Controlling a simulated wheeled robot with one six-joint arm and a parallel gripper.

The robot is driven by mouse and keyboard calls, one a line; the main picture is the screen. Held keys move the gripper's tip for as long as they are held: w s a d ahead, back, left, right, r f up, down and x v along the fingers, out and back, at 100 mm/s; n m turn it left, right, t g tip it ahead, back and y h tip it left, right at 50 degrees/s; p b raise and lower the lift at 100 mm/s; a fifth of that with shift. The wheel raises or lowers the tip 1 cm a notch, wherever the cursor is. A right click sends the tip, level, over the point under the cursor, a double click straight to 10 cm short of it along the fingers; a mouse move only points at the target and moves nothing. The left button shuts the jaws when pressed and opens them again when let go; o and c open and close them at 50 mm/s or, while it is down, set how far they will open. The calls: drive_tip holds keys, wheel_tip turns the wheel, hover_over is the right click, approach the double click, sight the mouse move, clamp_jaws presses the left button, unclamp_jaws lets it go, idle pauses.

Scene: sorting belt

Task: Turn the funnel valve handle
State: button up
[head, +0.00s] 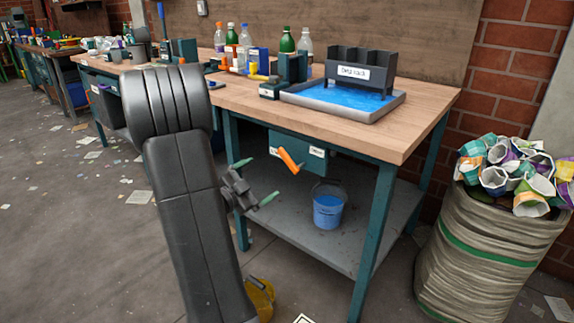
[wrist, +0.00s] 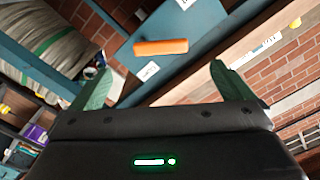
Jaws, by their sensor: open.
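The orange valve handle (head: 289,160) sits on the front of a teal housing (head: 318,160) under the bench top, slanting down to the right in the head view. In the wrist view the handle (wrist: 160,47) lies nearly level across the teal housing (wrist: 190,30), between and beyond my fingertips. My gripper (head: 255,181) is open and empty, with green fingertips apart. It is to the left of and a little below the handle in the head view, not touching it. In the wrist view my gripper (wrist: 160,70) faces the handle.
A blue bucket (head: 327,212) stands on the lower shelf (head: 290,232) below the housing. A grey tray (head: 365,115) of blue liquid with a dark rack (head: 361,72) is on the bench top. A bench leg (head: 371,240) and a full sack (head: 485,250) are at right.

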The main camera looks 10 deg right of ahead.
sight(287, 163)
drive_tip(key=shift+b+x, duration=1.6)
drive_tip(key=shift+x, duration=4.9)
drive_tip(key=shift+c, duration=0.2)
drive_tip(key=c, duration=1.2)
drive_tip(key=shift+o, duration=0.2)
